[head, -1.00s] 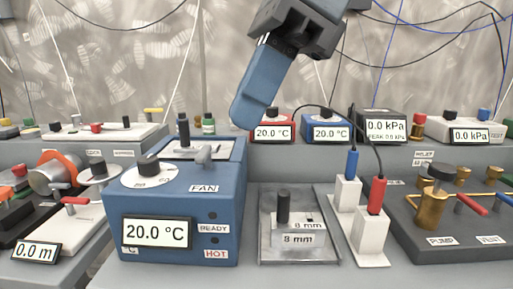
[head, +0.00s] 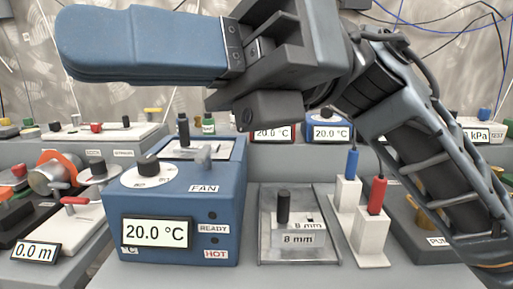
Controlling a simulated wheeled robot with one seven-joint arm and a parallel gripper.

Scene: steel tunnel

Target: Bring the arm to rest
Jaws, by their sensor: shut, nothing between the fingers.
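My gripper (head: 62,42) is large in the upper part of the head view, lying roughly level with its blue fingers pointing left. The fingers are pressed together with nothing between them. My arm (head: 420,150) runs from the gripper's wrist down to the lower right corner. The gripper hangs in front of the back wall, above the blue heater box (head: 175,215), and appears to touch nothing.
The heater box reads 20.0 °C. A metal plate block (head: 268,245) marked 8 mm and white sockets with blue and red plugs (head: 376,196) stand beside it. An orange-banded cylinder (head: 58,173) is at left. My arm hides much of the right-hand equipment, including the pump board (head: 405,232).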

